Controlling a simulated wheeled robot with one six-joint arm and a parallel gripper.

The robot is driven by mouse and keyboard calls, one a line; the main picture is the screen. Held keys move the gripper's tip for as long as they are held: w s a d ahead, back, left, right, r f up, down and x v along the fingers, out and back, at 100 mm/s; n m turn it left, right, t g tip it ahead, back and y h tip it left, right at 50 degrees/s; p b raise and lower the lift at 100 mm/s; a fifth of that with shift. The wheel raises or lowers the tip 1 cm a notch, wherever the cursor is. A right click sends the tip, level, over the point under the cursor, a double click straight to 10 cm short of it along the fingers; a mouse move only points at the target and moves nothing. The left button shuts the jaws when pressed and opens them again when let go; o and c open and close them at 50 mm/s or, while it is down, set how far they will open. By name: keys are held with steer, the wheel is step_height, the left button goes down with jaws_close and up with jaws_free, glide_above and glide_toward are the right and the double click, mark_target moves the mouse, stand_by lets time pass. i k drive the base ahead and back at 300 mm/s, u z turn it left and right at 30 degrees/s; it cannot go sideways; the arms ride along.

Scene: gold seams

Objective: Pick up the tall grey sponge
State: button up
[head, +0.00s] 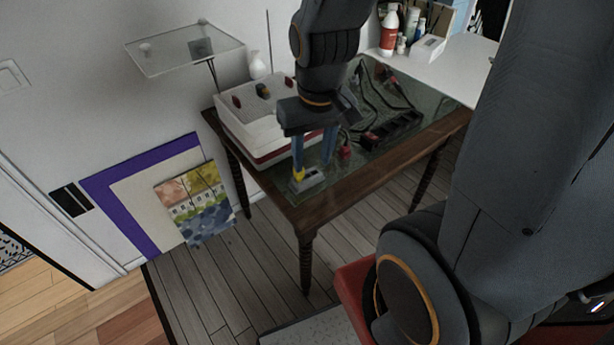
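A small light grey block (310,181), which may be the grey sponge, is at the near corner of the glass-topped wooden table. It looks low rather than tall in this view. A yellow bit (298,174) shows at its left side. My gripper (312,166) points down right over the block, with its two blue fingers spread apart. The fingertips are close to the block's top and sides; I cannot tell if they touch it. No object shows in the gap higher up between the fingers.
A white box (262,112) with a red band stands on the table (345,181) left of my gripper. A black power strip (393,130) with cables and a small red thing (345,152) lie to the right. A glass shelf (170,60) hangs at the left wall.

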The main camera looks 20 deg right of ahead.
mark_target(258, 87)
steer(key=z, duration=0.4)
steer(key=k, duration=0.55)
steer(key=z, duration=1.25)
steer(key=i, duration=1.25)
steer(key=u, duration=0.8)
steer(key=i, duration=0.4)
steer(key=u, duration=0.4)
